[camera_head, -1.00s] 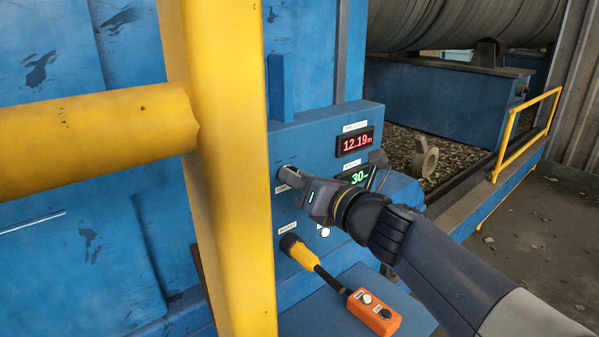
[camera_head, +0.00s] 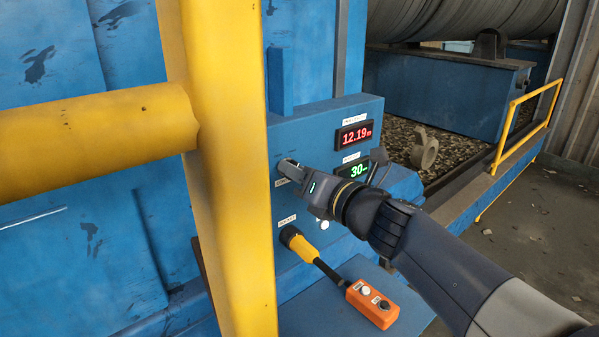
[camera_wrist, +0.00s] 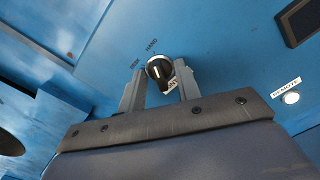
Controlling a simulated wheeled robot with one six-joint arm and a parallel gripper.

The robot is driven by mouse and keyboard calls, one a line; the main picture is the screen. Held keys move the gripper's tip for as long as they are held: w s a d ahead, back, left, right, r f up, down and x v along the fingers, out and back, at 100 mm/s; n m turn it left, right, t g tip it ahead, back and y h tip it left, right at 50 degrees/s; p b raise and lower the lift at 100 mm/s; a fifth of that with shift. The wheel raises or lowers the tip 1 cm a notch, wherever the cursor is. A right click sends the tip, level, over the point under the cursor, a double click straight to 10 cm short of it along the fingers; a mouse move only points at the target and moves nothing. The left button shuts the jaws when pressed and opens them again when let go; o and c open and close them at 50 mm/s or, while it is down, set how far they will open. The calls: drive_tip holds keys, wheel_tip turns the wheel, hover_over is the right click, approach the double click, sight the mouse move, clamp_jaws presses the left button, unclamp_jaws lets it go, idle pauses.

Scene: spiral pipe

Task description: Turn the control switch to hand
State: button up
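The control switch (camera_wrist: 160,69) is a round black knob with a white pointer line on the blue panel. In the wrist view two small labels, one reading HAND, stand above and to the left of it. The pointer tilts a little left of straight up. My gripper (camera_wrist: 159,76) has one finger on each side of the knob, with narrow gaps showing, so it looks open around it. In the head view my gripper (camera_head: 288,170) reaches the panel's upper left, and its fingers largely hide the switch.
A yellow post (camera_head: 225,170) stands close left of my gripper. Red (camera_head: 355,135) and green (camera_head: 355,171) displays sit to its right. Below are a yellow-and-black plug (camera_head: 300,245) and an orange pendant box (camera_head: 371,304). A white REMOTE button (camera_wrist: 291,98) is right of the switch.

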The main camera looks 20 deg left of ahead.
drive_tip(key=shift+d, duration=0.15)
drive_tip(key=b+v, duration=0.1)
drive_tip(key=v, duration=0.9)
drive_tip(key=shift+s+d, duration=0.2)
drive_tip(key=x, duration=1.1)
drive_tip(key=shift+p, duration=0.4)
drive_tip(key=shift+s+d, duration=0.1)
drive_tip(key=shift+d, duration=0.05)
